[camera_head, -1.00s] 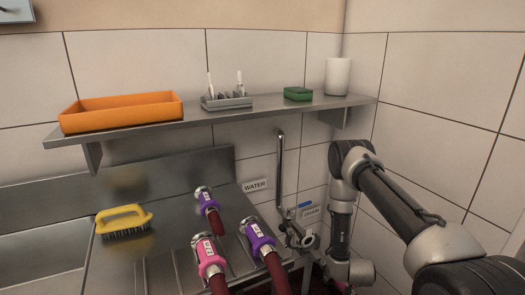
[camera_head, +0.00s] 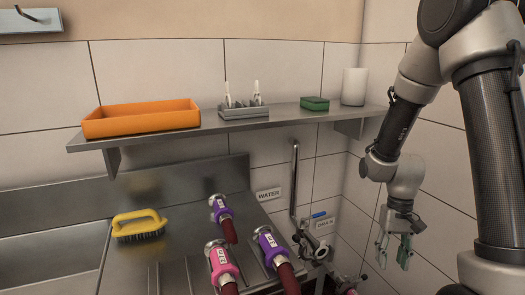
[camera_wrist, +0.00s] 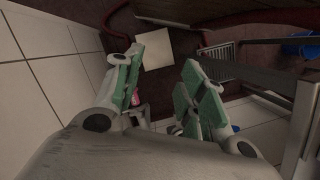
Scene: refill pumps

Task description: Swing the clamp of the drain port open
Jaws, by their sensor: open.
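Whether a clamp there is open or shut is too small to tell. My gripper (camera_head: 393,260) is open and empty, pointing down, to the right of the fitting and apart from it. In the wrist view my gripper (camera_wrist: 163,72) shows two green-padded fingers with a gap between them. A small pink piece (camera_wrist: 135,94) shows behind the left finger, partly hidden.
Three hose ends with purple and pink collars (camera_head: 221,262) lie on the steel bench, left of the fitting. A yellow brush (camera_head: 139,224) lies further left. A shelf (camera_head: 280,119) with an orange tray (camera_head: 142,118) runs above. The right wall is close beside my arm.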

